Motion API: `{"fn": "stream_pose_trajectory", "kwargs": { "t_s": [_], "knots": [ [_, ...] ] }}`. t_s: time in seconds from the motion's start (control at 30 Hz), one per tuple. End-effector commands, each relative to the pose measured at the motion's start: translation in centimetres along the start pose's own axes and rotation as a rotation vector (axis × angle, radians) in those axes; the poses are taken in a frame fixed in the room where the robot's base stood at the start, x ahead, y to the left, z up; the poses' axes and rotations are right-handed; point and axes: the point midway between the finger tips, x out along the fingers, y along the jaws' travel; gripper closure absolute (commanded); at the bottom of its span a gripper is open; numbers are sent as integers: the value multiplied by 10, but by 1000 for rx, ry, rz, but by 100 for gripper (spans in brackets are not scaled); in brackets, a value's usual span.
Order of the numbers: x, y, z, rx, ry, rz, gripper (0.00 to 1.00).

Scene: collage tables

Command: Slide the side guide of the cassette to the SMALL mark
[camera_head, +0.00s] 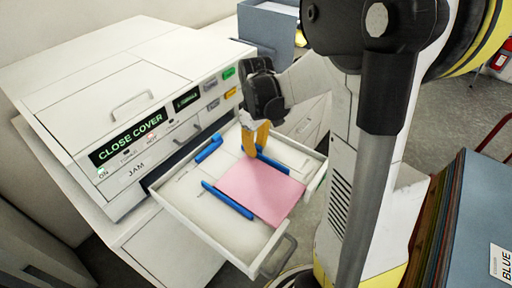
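The white cassette (183,205) is a shallow tray pulled out from the machine. A pink paper stack (262,192) lies in it between two long blue guides, a near-left guide (228,201) and a far-right guide (273,164). A shorter blue guide (209,148) stands by the rear-left wall, apart from the paper. Small dark marks (182,174) on the tray floor are too small to read. My gripper (255,152) points down with orange fingers over the far-right guide's rear end. Its fingers look close together. I cannot tell whether they touch or grip the guide.
The white machine (120,100) has a lit panel reading CLOSE COVER (127,138) and a JAM label. A blue-grey bin (268,25) stands behind. The cassette's handle (280,256) is at the front. A stack of boards (465,220) marked BLUE stands at right.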

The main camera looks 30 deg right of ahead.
Motion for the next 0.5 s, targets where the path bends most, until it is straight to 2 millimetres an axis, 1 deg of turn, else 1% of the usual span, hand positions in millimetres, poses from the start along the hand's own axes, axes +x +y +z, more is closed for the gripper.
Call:
{"fn": "stream_pose_trajectory", "kwargs": {
  "t_s": [0.1, 0.27, 0.3, 0.33, 0.5],
  "knots": [
    [1, 4, 0, 1, 0, 0, 100],
    [1, 4, 0, 0, 0, 0, 100],
    [1, 4, 0, 0, 0, 0, 69],
    [1, 4, 0, 0, 0, 0, 62],
    [0, 4, 0, 0, 0, 0, 62]
  ]
}}
